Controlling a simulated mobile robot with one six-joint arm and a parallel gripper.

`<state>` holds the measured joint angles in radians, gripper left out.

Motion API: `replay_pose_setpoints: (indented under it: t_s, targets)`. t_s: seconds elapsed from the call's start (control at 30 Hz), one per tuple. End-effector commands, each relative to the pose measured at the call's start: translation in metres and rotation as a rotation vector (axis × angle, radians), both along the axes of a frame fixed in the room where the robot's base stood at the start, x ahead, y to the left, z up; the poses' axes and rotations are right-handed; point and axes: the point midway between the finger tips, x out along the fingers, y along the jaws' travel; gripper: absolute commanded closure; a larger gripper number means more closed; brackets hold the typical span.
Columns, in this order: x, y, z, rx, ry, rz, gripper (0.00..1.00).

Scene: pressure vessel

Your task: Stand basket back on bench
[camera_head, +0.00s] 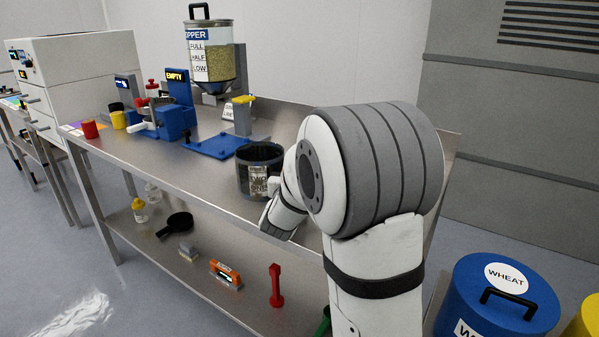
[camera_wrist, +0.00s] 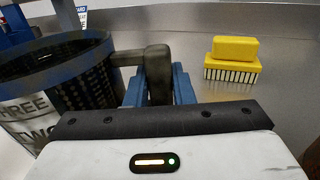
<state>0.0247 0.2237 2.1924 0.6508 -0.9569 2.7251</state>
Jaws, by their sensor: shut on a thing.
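The basket (camera_head: 260,172) is a dark, round, open-topped vessel with a white lettered label, near the front edge of the steel bench (camera_head: 185,165). It looks upright in the head view; I cannot tell whether its base touches the bench. In the wrist view the basket (camera_wrist: 85,85) is at the left, with a blue rim, perforated dark wall and a handle reaching right. My gripper (camera_wrist: 159,85) is shut on that handle, its blue jaws on either side.
A blue stand (camera_head: 218,145) and the hopper (camera_head: 210,60) are behind the basket. A yellow brush (camera_wrist: 232,60) lies on the metal surface right of my gripper. Red (camera_head: 90,129) and yellow cups (camera_head: 118,120) stand left. A lower shelf (camera_head: 205,240) holds several tools. Blue wheat bin (camera_head: 500,300) stands right.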

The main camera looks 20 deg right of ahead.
Motion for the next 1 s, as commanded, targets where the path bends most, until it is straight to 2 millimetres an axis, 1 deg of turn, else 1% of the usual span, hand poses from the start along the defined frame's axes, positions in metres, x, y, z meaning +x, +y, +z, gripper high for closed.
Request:
replay_pose_setpoints:
  t_s: [0.03,0.2,0.3,0.5,0.6,0.67,0.77,1.0]
  targets:
    - [0.0,0.0,-0.001,0.0,0.002,0.0,0.77]
    - [0.0,0.0,0.0,0.0,0.001,-0.001,0.63]
    - [0.0,-0.001,0.0,0.0,0.001,-0.001,0.57]
    - [0.0,-0.001,0.0,0.0,0.001,-0.002,0.57]
    - [-0.004,0.002,0.0,0.0,0.0,0.0,0.57]
    - [-0.01,0.006,0.0,0.0,0.0,0.0,0.57]
    - [-0.025,0.015,0.0,0.0,-0.001,0.0,0.57]
    - [-0.07,0.042,0.0,0.001,-0.002,0.001,0.57]
